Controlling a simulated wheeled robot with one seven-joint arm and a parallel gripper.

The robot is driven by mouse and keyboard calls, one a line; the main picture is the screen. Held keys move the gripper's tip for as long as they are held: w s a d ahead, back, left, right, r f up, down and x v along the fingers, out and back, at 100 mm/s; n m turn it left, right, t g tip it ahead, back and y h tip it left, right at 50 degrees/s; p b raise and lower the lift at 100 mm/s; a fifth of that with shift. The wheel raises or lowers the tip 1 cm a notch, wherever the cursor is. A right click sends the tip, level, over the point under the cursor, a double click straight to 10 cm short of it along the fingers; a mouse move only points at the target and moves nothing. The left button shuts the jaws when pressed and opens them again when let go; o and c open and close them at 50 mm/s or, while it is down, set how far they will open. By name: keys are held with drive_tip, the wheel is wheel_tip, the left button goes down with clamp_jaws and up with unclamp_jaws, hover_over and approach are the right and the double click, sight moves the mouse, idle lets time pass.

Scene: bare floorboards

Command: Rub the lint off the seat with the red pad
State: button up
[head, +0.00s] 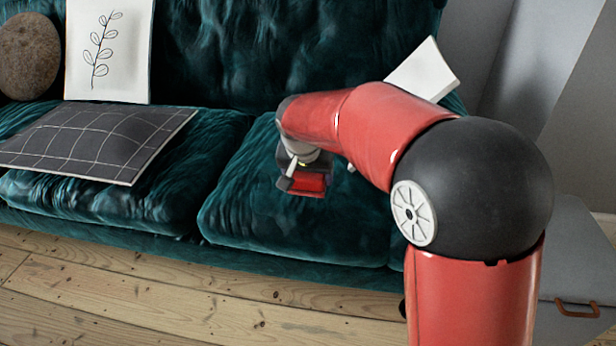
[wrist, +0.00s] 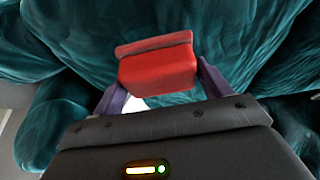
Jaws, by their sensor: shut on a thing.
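A teal velvet sofa fills the head view, with its right seat cushion (head: 240,205) beneath my gripper. My gripper (head: 306,186) is shut on the red pad (head: 312,183) and holds it over that seat. In the wrist view the red pad (wrist: 157,65) sits between the two fingers of my gripper (wrist: 157,82), with teal fabric behind it. I cannot tell whether the pad touches the seat. No lint can be made out on the visible part of the seat, and my arm hides some of it.
A dark grid-patterned cushion (head: 95,142) lies on the left seat. A white leaf-print cushion (head: 108,50) and a round brown cushion (head: 28,57) lean at the back left. A white cushion (head: 425,72) is behind my arm. A grey box (head: 575,270) stands at the right.

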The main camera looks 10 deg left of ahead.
drive_tip(key=shift+r+p, duration=0.5)
drive_tip(key=shift+r, duration=0.6)
drive_tip(key=shift+r, duration=0.1)
drive_tip(key=shift+r+p, duration=1.1)
drive_tip(key=shift+r, duration=0.3)
